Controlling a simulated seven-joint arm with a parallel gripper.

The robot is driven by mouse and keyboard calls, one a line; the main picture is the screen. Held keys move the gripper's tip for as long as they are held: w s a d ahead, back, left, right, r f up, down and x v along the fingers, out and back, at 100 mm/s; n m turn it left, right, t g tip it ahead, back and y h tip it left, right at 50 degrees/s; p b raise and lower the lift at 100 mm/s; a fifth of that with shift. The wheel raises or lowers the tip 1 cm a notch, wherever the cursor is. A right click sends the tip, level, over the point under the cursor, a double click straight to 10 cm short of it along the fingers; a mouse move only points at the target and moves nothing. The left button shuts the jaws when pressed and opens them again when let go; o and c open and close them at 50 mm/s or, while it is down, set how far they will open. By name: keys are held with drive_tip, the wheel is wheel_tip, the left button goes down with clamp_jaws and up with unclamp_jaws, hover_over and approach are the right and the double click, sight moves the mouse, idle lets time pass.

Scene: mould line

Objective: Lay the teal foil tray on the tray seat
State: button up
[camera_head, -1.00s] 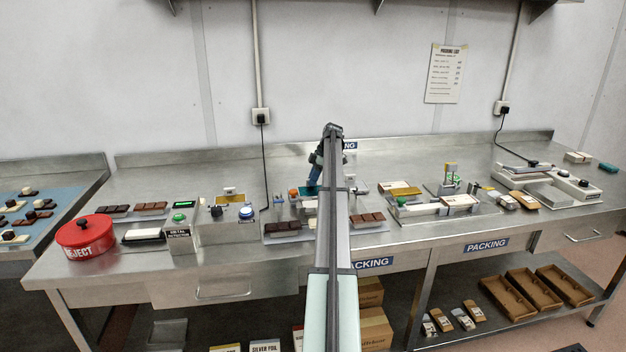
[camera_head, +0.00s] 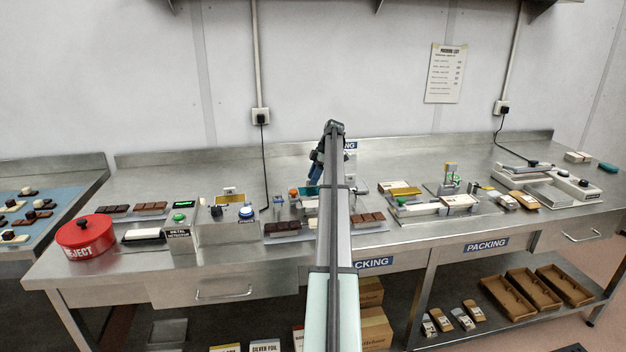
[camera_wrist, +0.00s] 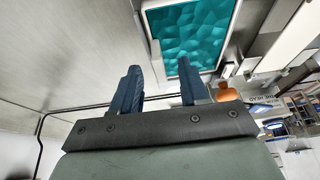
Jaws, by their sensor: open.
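The teal foil (camera_wrist: 190,38) shows in the wrist view as a bright, faceted sheet inside a pale rectangular frame (camera_wrist: 232,28). In the head view the teal foil (camera_head: 309,191) is a small patch on the bench, just below my fingers. My gripper (camera_wrist: 161,68) is open, its two blue fingers apart with nothing between them. In the head view my gripper (camera_head: 315,180) is over the far side of the foil, apart from it. I cannot tell the tray's edge from the seat around it. My arm hides part of this spot in the head view.
An orange knob (camera_wrist: 228,92) is close to the right finger in the wrist view. Chocolate bars on a tray (camera_head: 283,236) lie in front. A box with a blue button (camera_head: 226,228) stands left, and a packing fixture (camera_head: 440,208) right.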

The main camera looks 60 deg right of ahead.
drive_tip(key=v, duration=1.2)
drive_tip(key=shift+r, duration=0.25)
